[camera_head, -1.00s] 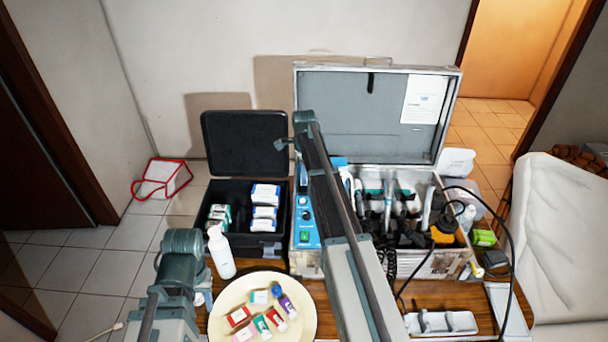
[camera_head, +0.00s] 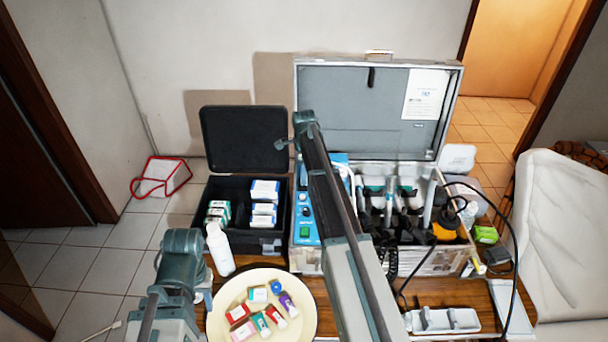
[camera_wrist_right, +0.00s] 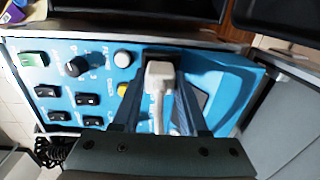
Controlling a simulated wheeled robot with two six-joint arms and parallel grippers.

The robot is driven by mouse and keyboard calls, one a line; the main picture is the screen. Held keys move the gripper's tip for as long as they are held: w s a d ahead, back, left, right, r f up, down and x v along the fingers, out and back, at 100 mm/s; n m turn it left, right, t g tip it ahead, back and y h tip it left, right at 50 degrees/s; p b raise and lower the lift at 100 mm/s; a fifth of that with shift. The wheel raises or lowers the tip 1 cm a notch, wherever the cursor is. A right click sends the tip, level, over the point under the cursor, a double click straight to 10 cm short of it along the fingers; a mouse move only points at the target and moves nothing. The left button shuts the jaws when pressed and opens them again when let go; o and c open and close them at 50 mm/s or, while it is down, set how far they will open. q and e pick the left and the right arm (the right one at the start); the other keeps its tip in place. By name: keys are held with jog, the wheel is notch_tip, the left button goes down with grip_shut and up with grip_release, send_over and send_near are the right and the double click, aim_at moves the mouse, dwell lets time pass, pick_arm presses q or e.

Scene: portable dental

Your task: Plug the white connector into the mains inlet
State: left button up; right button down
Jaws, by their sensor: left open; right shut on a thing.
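In the right wrist view, my right gripper (camera_wrist_right: 158,85) is shut on the white connector (camera_wrist_right: 160,80), with one dark finger on each side. The connector's far end is at the dark recess of the mains inlet (camera_wrist_right: 150,53) in the blue panel (camera_wrist_right: 225,75). I cannot tell whether it is in the inlet or just in front of it. In the head view, the blue panel (camera_head: 303,222) is partly behind my right arm, which hides the right gripper and connector. My left arm shows at lower left, but its gripper is not visible.
Black switches (camera_wrist_right: 90,98), a knob (camera_wrist_right: 76,67) and a yellow button (camera_wrist_right: 122,89) lie left of the inlet. The open metal case (camera_head: 430,262) holds dental tools. A black box (camera_head: 245,240), white bottle (camera_head: 220,248) and round plate (camera_head: 225,297) stand to its left.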

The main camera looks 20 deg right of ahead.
jog(key=shift+f+b, duration=0.7)
dwell(1.0)
jog(key=shift+c, duration=1.8)
grip_release()
notch_tip(320, 180, up, 14)
jog(key=p, duration=1.4)
jog(key=shift+s+a, duration=0.15)
jog(key=shift+s, duration=0.15)
jog(key=shift+f, duration=0.1)
